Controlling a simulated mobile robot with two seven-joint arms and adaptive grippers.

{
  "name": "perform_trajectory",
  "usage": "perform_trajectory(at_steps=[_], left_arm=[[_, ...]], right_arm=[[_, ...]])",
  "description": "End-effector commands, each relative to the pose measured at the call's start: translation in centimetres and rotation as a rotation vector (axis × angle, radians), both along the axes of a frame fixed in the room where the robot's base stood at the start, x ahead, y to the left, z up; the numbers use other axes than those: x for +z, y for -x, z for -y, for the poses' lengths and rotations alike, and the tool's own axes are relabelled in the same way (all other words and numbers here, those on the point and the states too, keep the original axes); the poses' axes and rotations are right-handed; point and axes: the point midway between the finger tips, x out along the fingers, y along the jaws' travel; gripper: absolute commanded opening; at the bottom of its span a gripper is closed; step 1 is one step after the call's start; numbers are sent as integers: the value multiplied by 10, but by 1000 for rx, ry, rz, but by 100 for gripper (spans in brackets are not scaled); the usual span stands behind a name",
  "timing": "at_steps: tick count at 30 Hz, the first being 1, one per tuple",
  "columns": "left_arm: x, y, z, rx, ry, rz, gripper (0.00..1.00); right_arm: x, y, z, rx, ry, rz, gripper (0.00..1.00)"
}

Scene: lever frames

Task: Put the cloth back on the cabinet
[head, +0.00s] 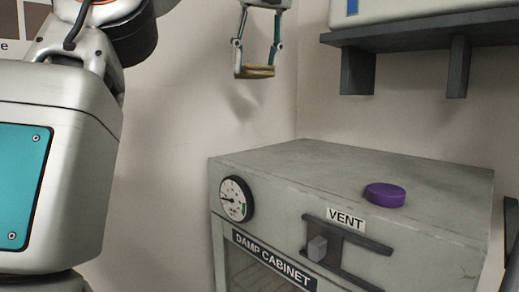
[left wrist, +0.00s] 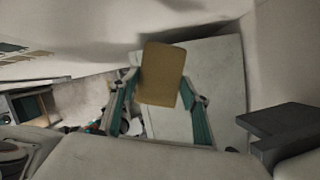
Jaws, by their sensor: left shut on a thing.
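My left gripper (head: 257,69) hangs from the top of the head view, shut on a tan, flat cloth (head: 259,73). The cloth also shows between the fingers in the left wrist view (left wrist: 162,72), as a brownish rectangle. The grey damp cabinet (head: 290,165) stands lower right in the head view. The cloth is apart from it, above its far left part in the picture. The cabinet's top also shows below the cloth in the left wrist view (left wrist: 222,85). My right gripper is not in view.
A purple round knob (head: 385,194) sits on the cabinet top towards the right. The front has a gauge (head: 236,199) and a vent slider (head: 317,247). A dark shelf (head: 420,38) with a pale box is on the wall above. The top's left and back are bare.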

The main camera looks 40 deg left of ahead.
Motion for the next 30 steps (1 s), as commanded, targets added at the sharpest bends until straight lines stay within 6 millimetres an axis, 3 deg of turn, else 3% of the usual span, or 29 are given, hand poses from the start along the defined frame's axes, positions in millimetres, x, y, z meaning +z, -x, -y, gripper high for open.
perform_trajectory(at_steps=[10, 22, 30], left_arm=[[-47, 1, 1, -10, -1, 6, 26], [-129, 1, 1, -6, -2, 7, 26], [-153, 1, 1, -5, -3, 7, 26]], right_arm=[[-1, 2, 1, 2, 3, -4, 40], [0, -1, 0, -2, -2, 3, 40], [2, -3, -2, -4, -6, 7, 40]])
